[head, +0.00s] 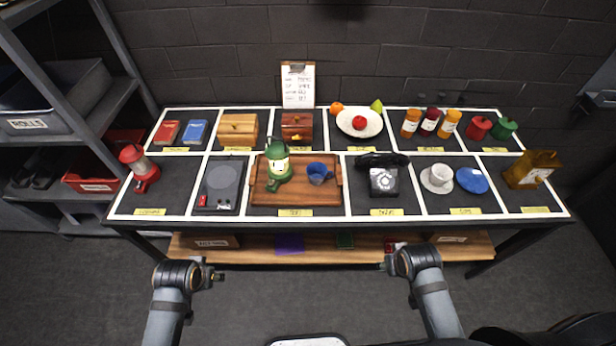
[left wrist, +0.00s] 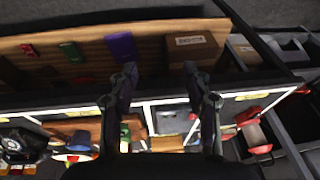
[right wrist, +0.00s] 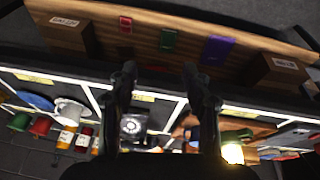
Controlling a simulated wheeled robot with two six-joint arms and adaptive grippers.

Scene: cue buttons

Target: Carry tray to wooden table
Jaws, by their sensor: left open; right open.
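A brown wooden tray (head: 259,194) lies in the front row of the black table, in a white-bordered cell with a yellow label. A green lantern (head: 279,165) stands on its left part and a blue mug (head: 319,173) on its right. The lantern also shows in the right wrist view (right wrist: 232,152). My left gripper (head: 217,277) is open and empty, in front of the table and left of the tray. My right gripper (head: 382,266) is open and empty, in front of the table and right of the tray. I cannot make out a separate wooden table.
The black table (head: 333,228) holds several items, including a black telephone (head: 384,181), a cup (head: 438,176) and a red lantern (head: 139,166). A wooden lower shelf (head: 330,256) carries boxes. A grey shelf rack (head: 120,90) stands at left. Floor before the table is clear.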

